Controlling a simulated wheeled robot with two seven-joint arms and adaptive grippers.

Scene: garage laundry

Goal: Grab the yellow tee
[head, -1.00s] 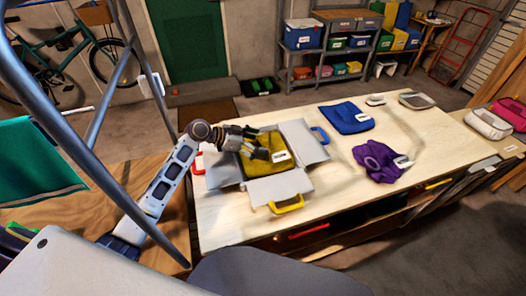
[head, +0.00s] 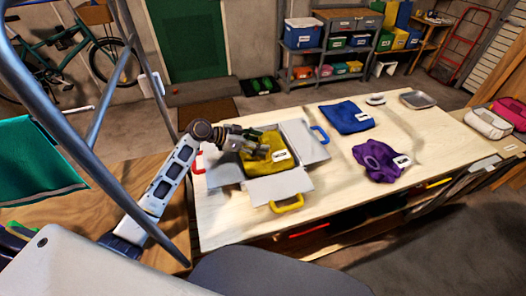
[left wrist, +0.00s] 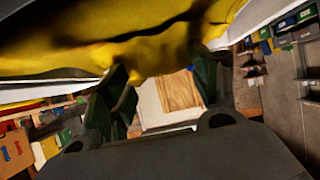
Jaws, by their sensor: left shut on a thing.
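The yellow tee (head: 267,150) is a crumpled yellow cloth with a white label, lying in an open grey box (head: 279,187) with fold-out flaps on the wooden table. My left gripper (head: 262,148) reaches over the box from the left and is shut on the yellow tee. In the left wrist view the yellow cloth (left wrist: 135,50) fills the top of the picture and hangs at the dark green fingers (left wrist: 163,95). How far the tee is raised from the box floor is hard to tell. My right gripper is not in view.
A blue folded garment (head: 346,117) and a purple garment (head: 379,161) lie right of the box. A small metal tray (head: 417,99) and a round item sit at the table's far edge. Bare table shows in front of the purple garment. A metal frame stands at left.

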